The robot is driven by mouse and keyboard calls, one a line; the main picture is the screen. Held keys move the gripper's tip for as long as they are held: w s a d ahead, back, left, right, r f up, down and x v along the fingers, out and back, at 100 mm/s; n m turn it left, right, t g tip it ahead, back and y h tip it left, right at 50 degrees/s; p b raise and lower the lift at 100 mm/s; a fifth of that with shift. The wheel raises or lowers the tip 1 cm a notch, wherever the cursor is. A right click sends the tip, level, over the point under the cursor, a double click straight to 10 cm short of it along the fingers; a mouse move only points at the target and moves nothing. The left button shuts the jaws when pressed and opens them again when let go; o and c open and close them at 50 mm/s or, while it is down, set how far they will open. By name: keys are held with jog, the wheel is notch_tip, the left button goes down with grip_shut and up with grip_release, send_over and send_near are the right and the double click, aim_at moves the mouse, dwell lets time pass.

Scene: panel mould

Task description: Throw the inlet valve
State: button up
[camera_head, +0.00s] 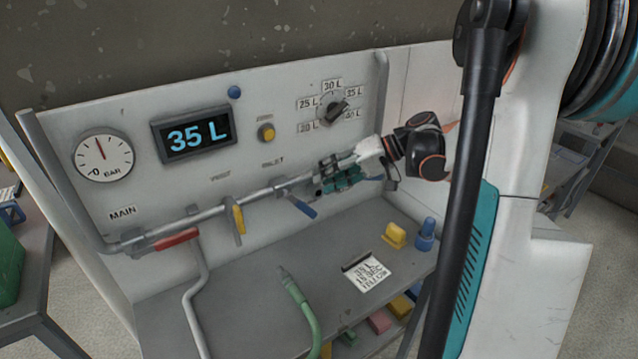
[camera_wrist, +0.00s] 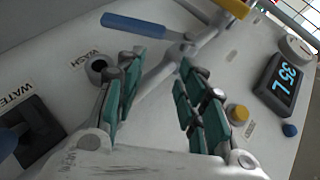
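The blue lever (camera_head: 301,207) on the pipe, below the label that seems to read INLET (camera_head: 272,162), slants down to the right. In the wrist view the blue lever (camera_wrist: 140,25) lies beyond the fingertips, toward the upper left. My gripper (camera_head: 326,176) is near the panel, just right of and above the lever. In the wrist view my gripper (camera_wrist: 160,70) is open, with its green-padded fingers apart and nothing between them. The pipe (camera_wrist: 165,68) crosses behind the gap. I see no contact with the lever.
A yellow lever (camera_head: 237,215) and a red lever (camera_head: 176,239) sit further left on the pipe. The display (camera_head: 193,134) reads 35 L. A selector knob (camera_head: 338,108) is above my gripper. A green hose (camera_head: 300,306), card (camera_head: 367,272) and yellow block (camera_head: 394,235) are on the bench.

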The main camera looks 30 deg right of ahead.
aim_at(301, 205)
jog(key=s+d+t+p, duration=0.1)
jog(key=s+d+f+m+t, duration=0.1)
jog(key=s+d, duration=0.1)
jog(key=s+d+f+t+h+p, duration=0.1)
jog(key=s+d, duration=0.1)
jog(key=shift+s+f+m+p, duration=0.1)
jog(key=shift+s+m+p, duration=0.05)
jog(key=shift+m+p, duration=0.25)
grip_shut()
jog(key=b+x, duration=0.2)
jog(key=x, duration=0.8)
jog(key=shift+t+b, duration=0.3)
jog(key=shift+b, duration=0.05)
jog(key=shift+d, duration=0.15)
